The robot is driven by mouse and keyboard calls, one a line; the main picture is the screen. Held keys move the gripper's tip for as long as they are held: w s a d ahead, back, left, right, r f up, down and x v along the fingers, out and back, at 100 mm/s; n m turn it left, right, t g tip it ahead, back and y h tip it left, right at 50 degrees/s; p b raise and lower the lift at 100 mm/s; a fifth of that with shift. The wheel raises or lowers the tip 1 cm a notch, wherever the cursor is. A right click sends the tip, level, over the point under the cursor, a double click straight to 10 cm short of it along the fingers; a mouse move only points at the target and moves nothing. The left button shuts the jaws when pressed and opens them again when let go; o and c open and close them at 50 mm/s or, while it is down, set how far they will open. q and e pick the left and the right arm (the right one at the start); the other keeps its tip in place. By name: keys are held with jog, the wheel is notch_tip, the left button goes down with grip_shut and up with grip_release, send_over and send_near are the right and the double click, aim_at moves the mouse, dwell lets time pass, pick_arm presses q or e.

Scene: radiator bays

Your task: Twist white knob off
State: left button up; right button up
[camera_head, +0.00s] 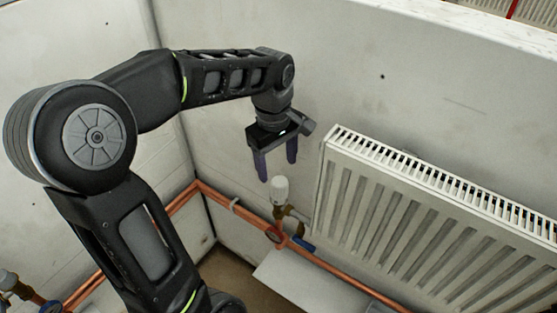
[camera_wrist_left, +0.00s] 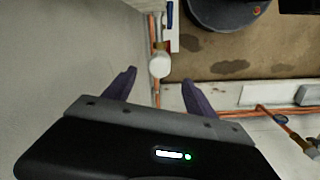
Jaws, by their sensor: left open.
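The white knob (camera_head: 280,188) sits upright on a brass valve (camera_head: 279,213) at the left end of the radiator, above the copper pipes. My left gripper (camera_head: 277,172) is open, with its two dark purple fingers pointing down just above the knob in the head view. In the left wrist view the knob (camera_wrist_left: 159,65) shows beyond and between the two spread fingers (camera_wrist_left: 157,82), apart from both. My right gripper is not in view.
The white radiator (camera_head: 430,220) hangs on the wall to the right. Copper pipes (camera_head: 335,267) run low along the walls, with a red handle (camera_head: 274,234) and a blue handle (camera_head: 303,243) near the valve. Another valve (camera_head: 15,285) stands at the lower left.

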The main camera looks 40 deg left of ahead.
aim_at(278, 181)
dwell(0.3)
pick_arm(q)
jog(key=shift+w+f+p, duration=0.2)
jog(key=shift+f+p, duration=0.2)
jog(key=shift+f, duration=3.55)
grip_shut()
jog(key=shift+s+d+f+b, duration=0.1)
jog(key=shift+f+b, duration=0.05)
jog(key=shift+b, duration=0.15)
